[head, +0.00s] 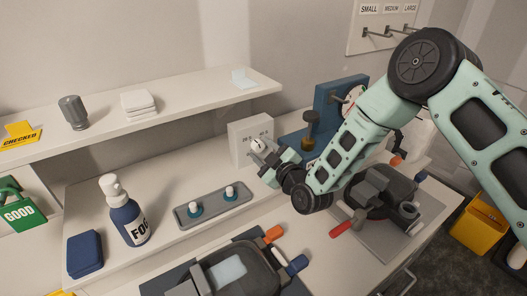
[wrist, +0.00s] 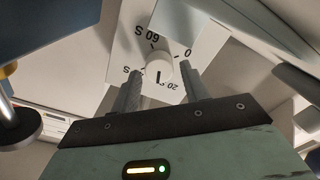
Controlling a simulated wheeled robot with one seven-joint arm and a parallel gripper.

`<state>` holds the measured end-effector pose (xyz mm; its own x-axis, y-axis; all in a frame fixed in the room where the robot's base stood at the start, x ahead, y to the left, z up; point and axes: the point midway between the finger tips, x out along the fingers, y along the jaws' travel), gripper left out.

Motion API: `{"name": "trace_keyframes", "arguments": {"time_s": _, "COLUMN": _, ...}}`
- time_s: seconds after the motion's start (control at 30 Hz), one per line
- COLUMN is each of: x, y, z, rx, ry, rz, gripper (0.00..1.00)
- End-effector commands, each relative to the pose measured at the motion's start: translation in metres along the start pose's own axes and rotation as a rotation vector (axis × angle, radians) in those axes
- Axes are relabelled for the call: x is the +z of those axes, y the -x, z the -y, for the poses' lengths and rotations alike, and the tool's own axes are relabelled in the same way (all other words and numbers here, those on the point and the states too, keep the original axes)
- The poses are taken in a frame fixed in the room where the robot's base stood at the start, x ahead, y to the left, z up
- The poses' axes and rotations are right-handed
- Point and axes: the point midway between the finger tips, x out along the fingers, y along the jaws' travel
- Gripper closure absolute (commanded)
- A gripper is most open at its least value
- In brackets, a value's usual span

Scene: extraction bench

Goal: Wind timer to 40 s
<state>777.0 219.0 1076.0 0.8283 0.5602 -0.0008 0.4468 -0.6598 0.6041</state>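The timer (head: 243,138) is a pale upright box at the back of the bench, with a dial on its front. In the wrist view its white dial face (wrist: 123,46) carries printed marks: 0, 20 S, 60 S and another mark mostly hidden behind the left finger. The round white knob (wrist: 159,71) has a short black line that points toward the bottom of the wrist picture, near the 20 S side. My gripper (head: 259,150) is at the timer's front. Its fingers (wrist: 160,79) are open on either side of the knob, with visible gaps.
A grey tray (head: 208,212) with two white-topped pieces lies left of my gripper, and a blue spray bottle (head: 127,217) stands further left. A blue press-like stand (head: 328,104) is close on the right. A dark device (head: 243,270) sits in front. A shelf (head: 190,104) runs above.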

Motion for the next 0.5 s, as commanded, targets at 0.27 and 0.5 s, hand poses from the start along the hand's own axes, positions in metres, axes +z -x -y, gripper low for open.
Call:
{"name": "trace_keyframes", "arguments": {"time_s": 0.27, "x": 0.0, "y": 0.0, "z": 0.0, "rx": 0.0, "ry": 0.0, "rz": 0.0, "gripper": 0.46}}
{"name": "trace_keyframes", "arguments": {"time_s": 0.5, "x": 0.002, "y": 0.016, "z": 0.001, "rx": 0.0, "ry": 0.001, "rz": 0.0, "gripper": 0.46}}
